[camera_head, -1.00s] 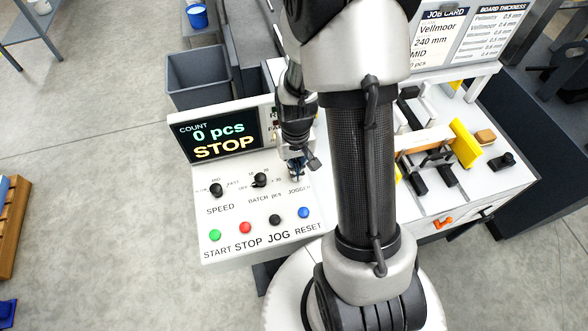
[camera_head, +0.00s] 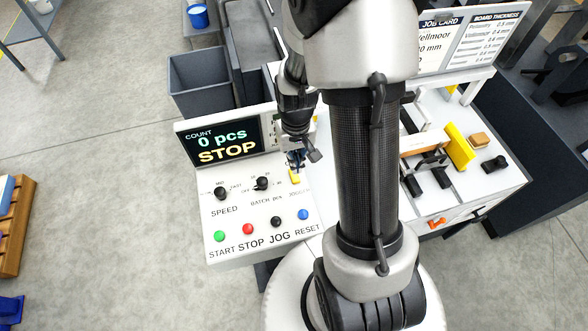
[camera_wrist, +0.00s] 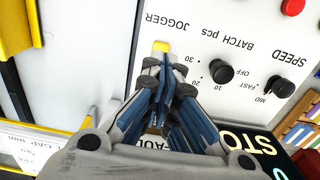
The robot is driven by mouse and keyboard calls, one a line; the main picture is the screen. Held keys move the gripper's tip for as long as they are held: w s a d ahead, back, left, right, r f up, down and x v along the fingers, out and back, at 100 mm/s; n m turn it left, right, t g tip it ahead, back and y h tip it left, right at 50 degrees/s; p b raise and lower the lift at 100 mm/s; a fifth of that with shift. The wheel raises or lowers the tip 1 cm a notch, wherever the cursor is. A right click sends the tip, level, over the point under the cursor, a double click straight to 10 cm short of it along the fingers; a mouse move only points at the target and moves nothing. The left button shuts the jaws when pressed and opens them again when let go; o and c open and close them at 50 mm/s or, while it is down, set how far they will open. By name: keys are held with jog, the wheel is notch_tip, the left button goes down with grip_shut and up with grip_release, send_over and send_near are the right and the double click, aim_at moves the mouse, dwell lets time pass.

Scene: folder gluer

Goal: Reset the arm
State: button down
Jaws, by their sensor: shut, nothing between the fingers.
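My gripper (camera_wrist: 163,75) is shut and empty, its fingertips together above the control panel in the wrist view. In the head view my gripper (camera_head: 296,163) shows small, left of my arm, over the panel's upper right part. A yellow piece by the JOGGER label (camera_wrist: 161,46) lies just beyond the fingertips; it also shows in the head view (camera_head: 294,177). The white control panel (camera_head: 255,250) carries SPEED (camera_head: 221,193) and BATCH (camera_head: 262,184) knobs, and green, red, black and blue buttons. The screen (camera_head: 222,143) reads 0 pcs and STOP. My arm hides part of the machine.
A grey bin (camera_head: 205,85) stands behind the screen. A white machine table (camera_head: 475,190) with yellow guides (camera_head: 459,147) is right of my arm. A job card board (camera_head: 455,40) rises behind it.

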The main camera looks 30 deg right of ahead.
jog(key=shift+r, duration=0.5)
jog(key=s+a+r+n+t+b, duration=0.1)
jog(key=s+a+r+b, duration=0.15)
jog(key=r, duration=0.35)
jog(key=s+a+r+n+t+b, duration=0.1)
jog(key=a+r+b, duration=0.2)
jog(key=a+r, duration=0.15)
jog(key=s+a+r+t+b, duration=0.1)
jog(key=s+a+r+b, duration=0.1)
jog(key=s, duration=0.3)
jog(key=s+a+r+n+t+b, duration=0.1)
jog(key=s+b, duration=0.1)
jog(key=s, duration=0.3)
jog(key=shift+a+r+t+b, duration=0.3)
jog(key=shift+a+r+b, duration=0.05)
jog(key=shift+r+b, duration=0.05)
